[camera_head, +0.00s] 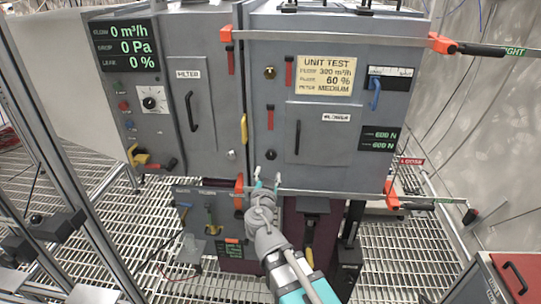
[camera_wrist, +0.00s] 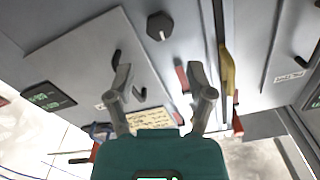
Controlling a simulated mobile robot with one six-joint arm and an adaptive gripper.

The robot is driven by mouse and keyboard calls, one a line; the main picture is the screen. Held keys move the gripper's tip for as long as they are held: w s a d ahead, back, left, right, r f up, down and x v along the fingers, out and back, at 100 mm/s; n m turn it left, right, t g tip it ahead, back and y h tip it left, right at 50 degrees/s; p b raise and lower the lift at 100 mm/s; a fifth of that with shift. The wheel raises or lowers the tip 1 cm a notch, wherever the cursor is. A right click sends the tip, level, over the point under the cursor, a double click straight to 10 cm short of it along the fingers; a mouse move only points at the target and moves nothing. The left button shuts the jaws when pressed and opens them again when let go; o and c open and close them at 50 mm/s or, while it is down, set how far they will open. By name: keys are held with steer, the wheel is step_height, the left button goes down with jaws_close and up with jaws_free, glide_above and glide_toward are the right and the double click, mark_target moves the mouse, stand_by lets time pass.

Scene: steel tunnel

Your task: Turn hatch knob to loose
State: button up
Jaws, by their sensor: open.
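The hatch (camera_head: 318,130) is a grey raised panel with a dark handle (camera_head: 298,137) on the right cabinet's front. A dark knob (camera_head: 270,154) sits at the panel's lower left, just above my gripper (camera_head: 267,177). In the wrist view the knob (camera_wrist: 159,26) looks six-sided and dark, on bare grey metal. My gripper (camera_wrist: 158,76) is open there with nothing between its fingers. The knob shows beyond the gap between the fingertips, apart from them. No mark for the knob's turning position can be read.
A yellow handle (camera_head: 244,128) stands upright left of the knob, and a red lever (camera_head: 270,117) is above it. Red-ended clamp bars (camera_head: 330,37) cross the cabinet's top. Grated floor (camera_head: 140,225) surrounds the cabinets.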

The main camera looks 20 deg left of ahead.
mark_target(271, 156)
steer(key=x, duration=1)
steer(key=shift+w, duration=0.2)
